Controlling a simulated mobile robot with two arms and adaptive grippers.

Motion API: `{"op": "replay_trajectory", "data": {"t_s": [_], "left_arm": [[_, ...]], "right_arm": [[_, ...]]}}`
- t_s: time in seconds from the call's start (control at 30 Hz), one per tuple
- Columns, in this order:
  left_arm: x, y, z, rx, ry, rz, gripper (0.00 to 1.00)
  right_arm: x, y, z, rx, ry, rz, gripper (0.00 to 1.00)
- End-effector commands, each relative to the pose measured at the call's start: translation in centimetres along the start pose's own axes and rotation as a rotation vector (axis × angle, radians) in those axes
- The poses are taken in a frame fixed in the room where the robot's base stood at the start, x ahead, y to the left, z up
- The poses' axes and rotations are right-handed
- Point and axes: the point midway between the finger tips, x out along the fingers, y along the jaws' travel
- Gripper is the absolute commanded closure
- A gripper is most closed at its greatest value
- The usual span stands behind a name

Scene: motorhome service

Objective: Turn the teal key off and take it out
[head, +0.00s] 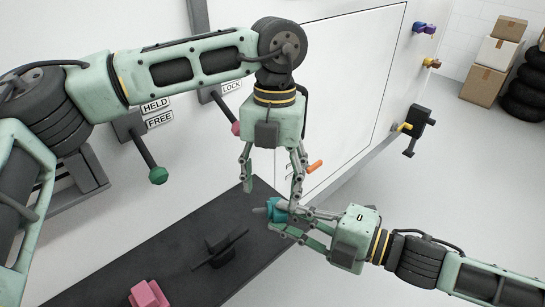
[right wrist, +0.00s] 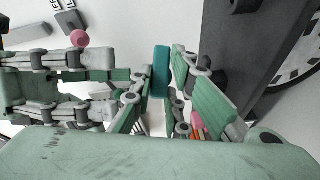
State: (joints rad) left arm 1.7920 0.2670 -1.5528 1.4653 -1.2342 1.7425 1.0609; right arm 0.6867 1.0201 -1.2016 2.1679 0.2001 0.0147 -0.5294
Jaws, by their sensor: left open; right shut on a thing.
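The teal key (head: 279,208) is between the fingers of my right gripper (head: 283,217), which is shut on it. In the right wrist view the teal key (right wrist: 161,72) stands as a flat teal slab between the finger pads. A short dark tip shows at its left side in the head view; I cannot tell whether it sits in a lock. My left gripper (head: 271,190) is open and empty, pointing down just above and left of the key. Its right finger is close to the key and my right fingers; contact is unclear. My left gripper's fingers (right wrist: 95,85) also show in the right wrist view.
A dark step (head: 130,262) lies below, with a pink block (head: 148,293) and a dark bladed piece (head: 220,248). A green-knobbed lever (head: 157,174) and a pink-knobbed lever (head: 235,128) stick out of the white wall. An orange handle (head: 314,166) is behind.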

Motion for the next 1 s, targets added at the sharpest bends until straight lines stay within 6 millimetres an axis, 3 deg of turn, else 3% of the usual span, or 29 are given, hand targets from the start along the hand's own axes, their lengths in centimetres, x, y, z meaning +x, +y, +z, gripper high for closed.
{"op": "replay_trajectory", "data": {"t_s": [0.1,0.3,0.67,1.0], "left_arm": [[2.0,0.0,0.0,0.0,0.002,0.001,0.41],[3.9,0.0,0.0,-0.002,0.001,0.0,0.41],[4.3,0.0,0.0,-0.002,0.0,0.0,0.41],[4.3,-0.1,0.0,-0.002,0.0,-0.002,0.7]], "right_arm": [[0.0,0.0,0.0,0.0,0.0,0.0,1.0],[0.0,0.0,0.0,0.0,0.0,0.0,1.0],[0.0,0.0,0.0,0.0,0.0,0.0,1.0],[0.0,0.0,0.0,0.0,0.001,0.001,1.0]]}}
